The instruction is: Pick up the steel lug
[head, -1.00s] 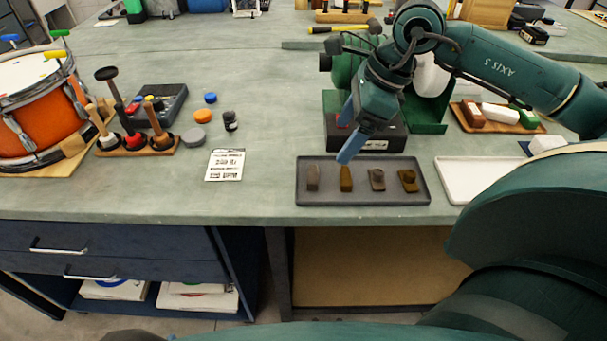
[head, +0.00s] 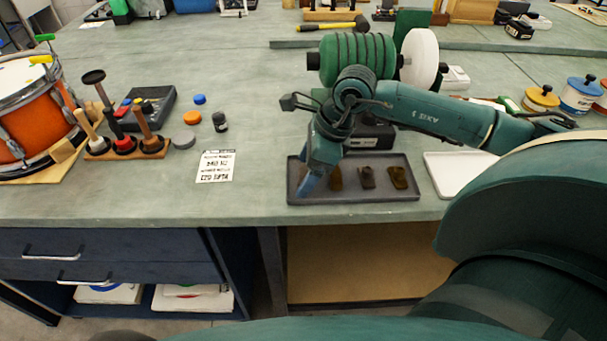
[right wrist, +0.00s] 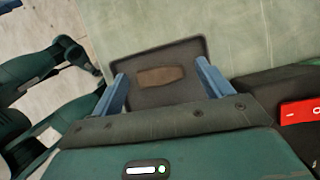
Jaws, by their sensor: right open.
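A dark grey tray (head: 405,190) lies near the bench's front edge and holds a row of small lugs. In the head view, a brass-brown lug (head: 336,178), a dull brown lug with a knob (head: 367,177) and a golden-brown lug (head: 398,177) show. The leftmost lug is hidden there by my right gripper (head: 306,186), which points down at the tray's left end. In the right wrist view, one plain brownish lug (right wrist: 160,76) lies lengthwise across between the open blue fingers, apart from them. I cannot tell by colour which lug is steel. My left gripper is out of view.
A white tray (head: 440,186) is right of the dark tray. A dark box (head: 375,137) and a green-ribbed roller (head: 358,60) stand behind it. A printed card (head: 216,167), a mallet stand (head: 128,151) and an orange drum (head: 30,130) are left. Bench between card and tray is clear.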

